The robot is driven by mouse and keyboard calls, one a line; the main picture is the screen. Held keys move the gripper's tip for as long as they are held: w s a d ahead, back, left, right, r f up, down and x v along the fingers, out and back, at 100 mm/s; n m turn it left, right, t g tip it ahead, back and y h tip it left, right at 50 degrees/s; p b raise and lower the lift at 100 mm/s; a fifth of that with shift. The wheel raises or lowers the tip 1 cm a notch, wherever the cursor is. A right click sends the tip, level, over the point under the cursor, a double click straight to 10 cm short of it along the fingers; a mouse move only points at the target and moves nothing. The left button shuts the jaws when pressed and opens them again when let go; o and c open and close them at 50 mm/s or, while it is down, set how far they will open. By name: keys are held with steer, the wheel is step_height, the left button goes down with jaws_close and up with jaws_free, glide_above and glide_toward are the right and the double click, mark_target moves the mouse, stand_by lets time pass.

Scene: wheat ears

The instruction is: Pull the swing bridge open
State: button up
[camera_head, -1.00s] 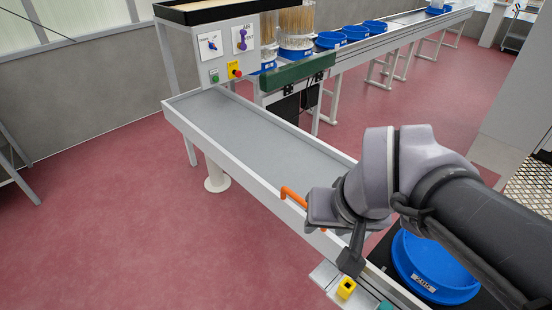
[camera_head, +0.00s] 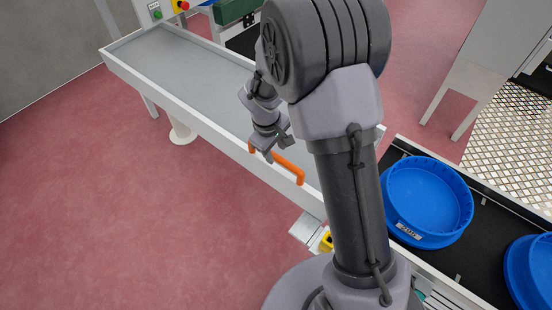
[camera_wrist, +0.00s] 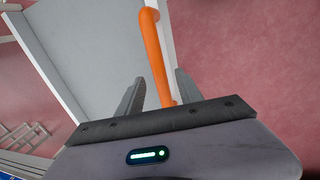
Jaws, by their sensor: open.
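The swing bridge (camera_head: 180,68) is a long grey trough with white side walls, running diagonally from upper left to the middle in the head view. An orange bar handle (camera_head: 289,168) is fixed to its near side wall. My gripper (camera_head: 276,150) is at the left part of the handle, pointing down. In the wrist view the handle (camera_wrist: 153,48) runs between the two open fingers (camera_wrist: 159,92), one on each side. The fingers do not visibly clamp it. The bridge's surface (camera_wrist: 90,45) fills the upper left there. My arm hides the bridge's right end in the head view.
Blue round bins (camera_head: 428,200) stand on a black conveyor (camera_head: 485,225) at the right. A yellow block (camera_head: 326,241) is by the bridge's near right end. A control panel with buttons (camera_head: 168,8) is at the top left. The red floor (camera_head: 130,200) left of the bridge is clear.

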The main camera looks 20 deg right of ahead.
mark_target(277, 157)
steer(key=f, duration=0.3)
steer(key=shift+w+d+f+b, duration=0.1)
steer(key=shift+w+d+b, duration=0.1)
steer(key=shift+d+b, duration=0.15)
jaws_close()
stand_by(1.1)
